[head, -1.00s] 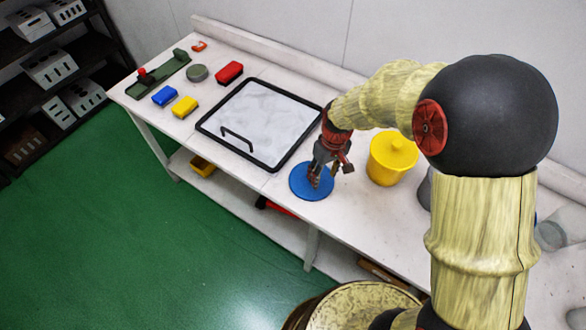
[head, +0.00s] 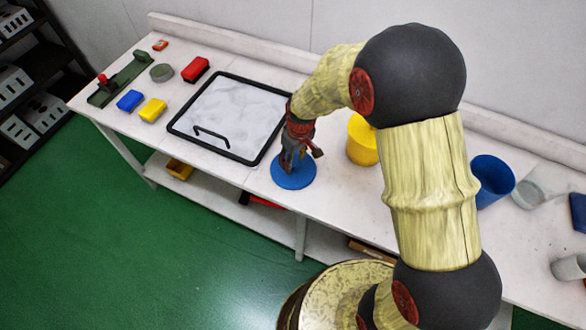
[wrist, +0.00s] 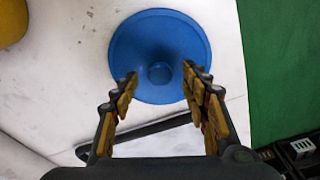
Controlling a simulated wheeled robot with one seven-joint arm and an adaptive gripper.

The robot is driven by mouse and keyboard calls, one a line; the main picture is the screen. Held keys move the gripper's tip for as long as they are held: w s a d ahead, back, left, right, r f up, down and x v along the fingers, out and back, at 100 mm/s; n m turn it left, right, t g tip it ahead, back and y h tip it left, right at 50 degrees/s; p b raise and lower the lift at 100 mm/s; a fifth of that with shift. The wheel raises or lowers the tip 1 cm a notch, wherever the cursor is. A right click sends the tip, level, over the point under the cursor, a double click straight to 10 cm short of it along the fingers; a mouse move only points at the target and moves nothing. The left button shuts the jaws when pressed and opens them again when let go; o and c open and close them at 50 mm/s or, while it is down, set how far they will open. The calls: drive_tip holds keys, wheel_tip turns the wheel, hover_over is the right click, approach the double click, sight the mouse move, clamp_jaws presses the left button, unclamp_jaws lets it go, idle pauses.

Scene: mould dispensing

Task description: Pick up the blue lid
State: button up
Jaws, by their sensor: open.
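The blue lid (head: 294,178) lies flat on the white workbench, near its front edge. In the wrist view the lid (wrist: 160,35) is a round disc with a small round knob at its centre. My gripper (head: 290,165) points down over the lid and hides part of it in the head view. In the wrist view my gripper (wrist: 157,80) is open, with one finger on each side of the knob. Nothing is held. I cannot tell whether the fingertips touch the lid.
A black-framed tray (head: 180,130) with a handle lies left of the lid. A yellow lidded pot (head: 362,142) stands to the right, partly behind my arm. A blue cup (head: 491,180) stands further right. The bench's front edge is close to the lid.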

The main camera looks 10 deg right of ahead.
drive_tip(key=shift+a+f, duration=0.1)
drive_tip(key=shift+f, duration=0.8)
drive_tip(key=shift+c, duration=0.6)
clamp_jaws()
